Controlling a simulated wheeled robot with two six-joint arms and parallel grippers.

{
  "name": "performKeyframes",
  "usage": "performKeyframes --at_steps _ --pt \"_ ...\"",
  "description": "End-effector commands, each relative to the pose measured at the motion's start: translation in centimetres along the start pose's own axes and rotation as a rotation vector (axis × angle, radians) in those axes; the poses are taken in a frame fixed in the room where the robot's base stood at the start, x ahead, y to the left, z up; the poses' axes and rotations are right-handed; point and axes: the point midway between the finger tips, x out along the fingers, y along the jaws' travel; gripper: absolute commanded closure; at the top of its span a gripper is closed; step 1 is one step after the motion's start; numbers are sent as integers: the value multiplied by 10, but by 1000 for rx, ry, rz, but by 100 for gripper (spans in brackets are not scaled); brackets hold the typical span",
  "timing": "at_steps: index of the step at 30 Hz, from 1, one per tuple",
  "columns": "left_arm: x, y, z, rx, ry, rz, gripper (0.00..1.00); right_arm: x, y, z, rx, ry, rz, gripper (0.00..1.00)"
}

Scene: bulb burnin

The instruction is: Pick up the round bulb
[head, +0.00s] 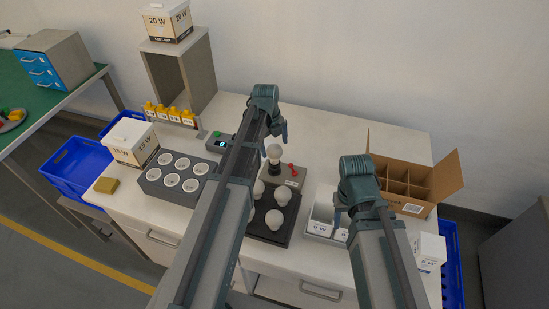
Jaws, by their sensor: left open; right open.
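A white bulb (275,152) stands upright on the small grey fixture (292,183) with a red lever, below my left gripper in the picture. Several more bulbs sit in a black tray (291,234): one at the right (282,195), one at the front (275,219), and one at the left (258,187) partly behind my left arm. I cannot tell for sure which is the round bulb. My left gripper (281,133) is open and empty above the back of the table. My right gripper (339,215) is open near small white boxes (320,226), right of the tray.
A grey block of round sockets (197,187) and a display box (219,143) are at the left. An open divided carton (413,207) stands at the right. A white box (430,250) stands at the right front. A shelf (205,75) is at the back left.

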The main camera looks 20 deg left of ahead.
Motion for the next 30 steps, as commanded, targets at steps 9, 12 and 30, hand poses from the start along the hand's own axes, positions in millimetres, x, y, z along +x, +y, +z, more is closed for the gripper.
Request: performKeyframes --at_steps 9,12,30 --pt "22 -1 5 0 0 0 0 22 -2 -1 1 0 0 50" --pt "36 -2 8 0 0 0 0 35 -3 -2 1 0 0 50" --pt "51 -2 7 0 0 0 27 50 -5 -3 1 0 0 50"
